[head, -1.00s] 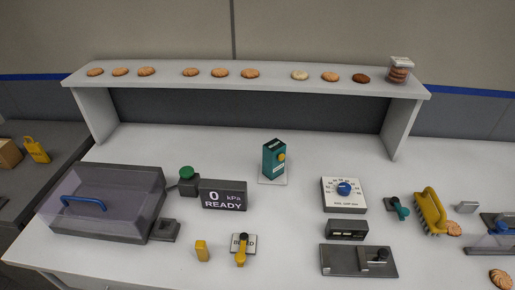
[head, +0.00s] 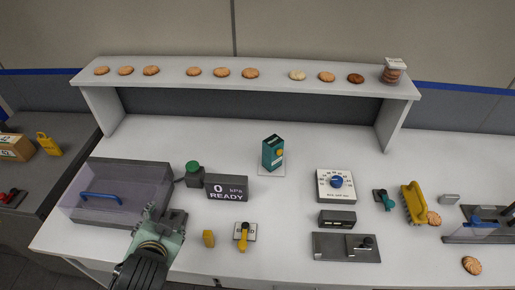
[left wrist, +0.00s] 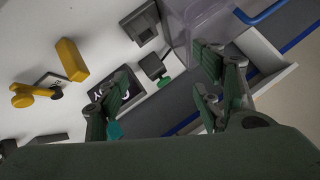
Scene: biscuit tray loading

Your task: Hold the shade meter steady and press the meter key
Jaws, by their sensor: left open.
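The shade meter (head: 268,155) is a teal upright box with a dark top and a round yellow key (head: 280,152) on its front. It stands on a white pad (head: 265,174) mid-table. My left gripper (head: 163,214) is open and empty above the front left of the table, well left of the meter and apart from it. In the left wrist view the open fingers (left wrist: 162,76) hold nothing. A small teal patch there, probably the meter (left wrist: 114,131), is mostly hidden by a finger. My right gripper is not in view.
Between gripper and meter stand the pressure display (head: 227,187) reading 0 kPa READY and a green button (head: 193,168). A clear-lidded chamber (head: 118,190) lies left. A yellow block (head: 208,238) and yellow-handled switch (head: 242,236) stand in front. A dial box (head: 325,190) is right.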

